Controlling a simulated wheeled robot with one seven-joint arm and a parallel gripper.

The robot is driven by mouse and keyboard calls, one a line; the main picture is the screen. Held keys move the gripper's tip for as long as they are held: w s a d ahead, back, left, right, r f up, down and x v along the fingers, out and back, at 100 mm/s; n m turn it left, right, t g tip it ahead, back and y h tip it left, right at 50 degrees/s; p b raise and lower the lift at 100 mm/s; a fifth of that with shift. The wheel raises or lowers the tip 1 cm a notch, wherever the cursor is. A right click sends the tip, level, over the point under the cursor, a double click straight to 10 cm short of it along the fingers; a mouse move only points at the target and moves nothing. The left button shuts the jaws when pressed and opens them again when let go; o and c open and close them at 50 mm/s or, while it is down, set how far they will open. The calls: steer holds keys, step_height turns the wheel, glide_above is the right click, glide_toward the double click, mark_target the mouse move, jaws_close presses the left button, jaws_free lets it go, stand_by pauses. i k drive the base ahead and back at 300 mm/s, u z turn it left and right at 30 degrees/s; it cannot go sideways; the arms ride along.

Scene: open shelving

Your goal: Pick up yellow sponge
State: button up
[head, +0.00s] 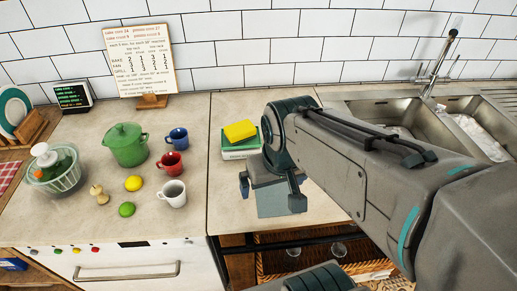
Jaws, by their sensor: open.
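The yellow sponge (239,130) lies on top of a green and white box-like block (238,149) on the counter, near the middle of the head view. My gripper (273,193) is just right of and nearer than the sponge, with its fingers apart and pointing down. It does not touch the sponge in this view. A blue-grey flat shape (280,205) shows between and behind the fingers; I cannot tell what it is. My arm covers the counter right of the sponge.
Blue (178,138), red (171,162) and white (173,193) mugs stand left of the sponge. A green pot (125,145), a lemon (133,183) and a lime (126,209) are further left. The sink (400,122) is at right. A recipe board (140,60) stands at the back wall.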

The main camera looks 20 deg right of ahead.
mark_target(238, 131)
steer(key=z, duration=0.6)
steer(key=k, duration=0.95)
steer(key=u, duration=0.75)
steer(key=i, duration=1)
